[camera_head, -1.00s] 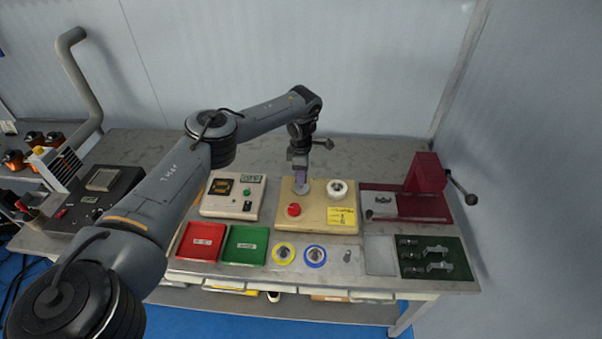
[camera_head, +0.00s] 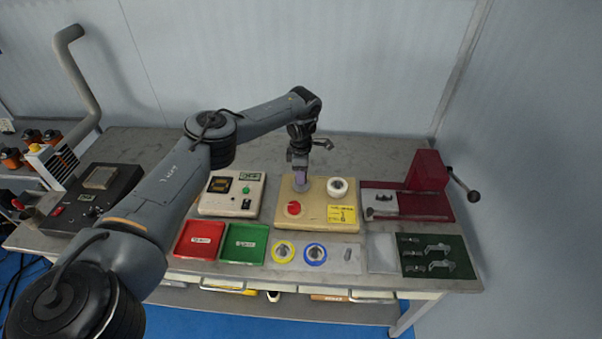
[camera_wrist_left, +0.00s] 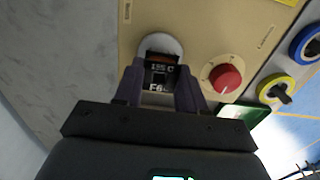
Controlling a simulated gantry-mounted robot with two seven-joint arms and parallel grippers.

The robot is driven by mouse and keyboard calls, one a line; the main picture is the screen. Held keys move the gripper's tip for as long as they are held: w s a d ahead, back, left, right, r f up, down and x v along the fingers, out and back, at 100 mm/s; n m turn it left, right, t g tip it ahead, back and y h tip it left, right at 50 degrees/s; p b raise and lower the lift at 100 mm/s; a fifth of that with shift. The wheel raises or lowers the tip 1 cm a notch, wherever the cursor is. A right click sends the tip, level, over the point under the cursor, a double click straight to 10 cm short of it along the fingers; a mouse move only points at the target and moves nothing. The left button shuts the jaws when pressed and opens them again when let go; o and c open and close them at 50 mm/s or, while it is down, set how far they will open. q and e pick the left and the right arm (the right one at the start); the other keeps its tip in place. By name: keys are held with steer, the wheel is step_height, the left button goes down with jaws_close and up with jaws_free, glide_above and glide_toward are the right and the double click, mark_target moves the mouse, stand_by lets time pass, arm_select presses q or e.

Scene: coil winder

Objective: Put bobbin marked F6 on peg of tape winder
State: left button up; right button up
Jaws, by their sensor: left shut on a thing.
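The tape winder is a beige box (camera_head: 318,218) with a red knob (camera_head: 294,208), a white reel (camera_head: 337,188) and a yellow note. My left gripper (camera_head: 301,186) is over its back left part. In the left wrist view the gripper (camera_wrist_left: 160,88) is shut on a dark bobbin (camera_wrist_left: 158,75) marked F6, with orange lettering above the mark. The bobbin is in front of a pale round disc (camera_wrist_left: 160,42) on the winder. The peg is hidden, and I cannot tell whether the bobbin is around it. My right gripper is out of view.
In front lie a red tray (camera_head: 184,252), a green tray (camera_head: 228,256), and yellow (camera_head: 284,261) and blue (camera_head: 324,258) rings. A white meter box (camera_head: 217,207) stands left of the winder, a dark red press (camera_head: 428,177) right. The bench behind is clear.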

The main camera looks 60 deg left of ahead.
arm_select(q)
steer(key=shift+f, duration=0.3)
steer(key=shift+f+b, duration=0.35)
steer(key=shift+f, duration=0.35)
steer(key=o, duration=1.1)
steer(key=shift+o, duration=0.2)
step_height(320, 180, up, 11)
steer(key=p, duration=0.4)
steer(key=shift+d, duration=0.1)
